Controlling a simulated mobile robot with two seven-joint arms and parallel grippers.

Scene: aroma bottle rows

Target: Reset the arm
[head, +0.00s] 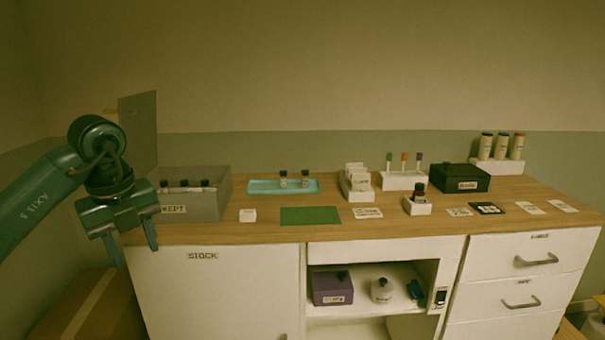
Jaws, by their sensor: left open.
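My left arm comes in from the left of the head view. Its gripper (134,250) is open and empty, fingers pointing down, in front of the counter's left end and beside the grey box labelled KEPT (208,206). The gripper looks apart from the box. My right gripper does not show.
The wooden counter (400,226) holds a teal tray (262,187) with two small bottles, a green mat (310,216), a black box (461,179) and white racks. An upright grey panel (140,130) stands behind the left end. Below is an open shelf (350,301) with a purple box (332,289).

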